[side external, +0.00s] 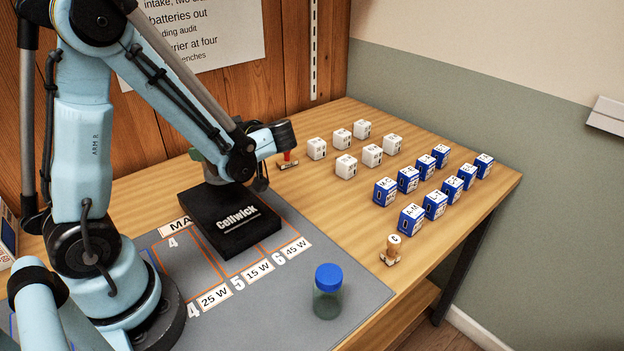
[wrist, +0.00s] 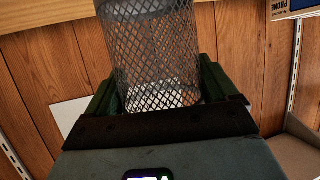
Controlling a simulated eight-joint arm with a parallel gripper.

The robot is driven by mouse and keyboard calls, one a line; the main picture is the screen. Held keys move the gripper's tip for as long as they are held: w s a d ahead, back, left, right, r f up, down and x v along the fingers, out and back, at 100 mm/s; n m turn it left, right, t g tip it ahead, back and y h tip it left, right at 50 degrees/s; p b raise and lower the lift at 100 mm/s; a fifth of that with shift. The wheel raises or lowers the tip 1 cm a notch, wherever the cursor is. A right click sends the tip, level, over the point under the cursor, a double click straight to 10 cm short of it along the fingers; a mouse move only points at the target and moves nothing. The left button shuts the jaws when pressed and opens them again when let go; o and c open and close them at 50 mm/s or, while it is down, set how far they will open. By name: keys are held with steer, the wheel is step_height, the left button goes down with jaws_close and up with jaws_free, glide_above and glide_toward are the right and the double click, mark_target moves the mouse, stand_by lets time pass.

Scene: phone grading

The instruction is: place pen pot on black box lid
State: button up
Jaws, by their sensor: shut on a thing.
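The pen pot (wrist: 155,60) is a grey wire-mesh cylinder in the wrist view. The green fingers of my gripper (wrist: 157,88) are on either side of it, shut on it. The pot's far end runs out of the top of the picture. The black box (side external: 232,218), its lid marked "Cellwick", lies flat on the grey mat in the side external view. In that view my gripper (side external: 211,172) is at the far edge of the box, partly hidden behind my arm. I cannot make out the pot there, nor whether it touches the lid.
Several white cubes (side external: 346,166) and blue cubes (side external: 411,219) stand on the table to the right. A blue-capped jar (side external: 328,297) stands on the mat (side external: 275,305) at the front.

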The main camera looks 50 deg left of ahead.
steer(key=shift+f, duration=1.6)
steer(key=o, duration=0.9)
steer(key=shift+c, duration=0.2)
